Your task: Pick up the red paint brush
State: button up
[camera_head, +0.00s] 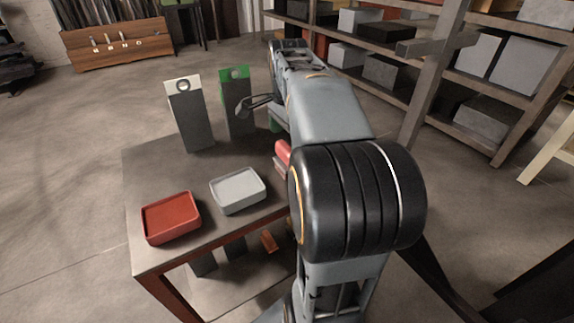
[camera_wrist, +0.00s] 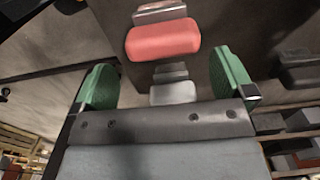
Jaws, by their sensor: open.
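My gripper (camera_wrist: 165,62) is open, with its two green finger pads wide apart in the wrist view. A red, rounded piece (camera_wrist: 163,41) with a metallic part above it shows beyond the pads, apart from them. I cannot tell for sure whether it is the paint brush. In the head view, a small red object (camera_head: 282,151) lies at the table's right side, largely hidden behind my arm. No full brush shape shows, and most of my gripper is hidden there.
The table (camera_head: 145,165) carries a red tray (camera_head: 171,219) and a light grey tray (camera_head: 238,191). Two upright panels, white-topped (camera_head: 188,115) and green-topped (camera_head: 237,105), stand at its back. Shelves with boxes (camera_head: 480,118) stand at the right. The floor at the left is clear.

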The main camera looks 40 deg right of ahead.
aim_at(287, 147)
jog(key=shift+w+f+b, duration=0.1)
jog(key=shift+f+b, duration=1.1)
jog(key=shift+f, duration=2.25)
jog(key=shift+c, duration=0.2)
jog(key=c, duration=0.7)
jog(key=shift+r, duration=0.2)
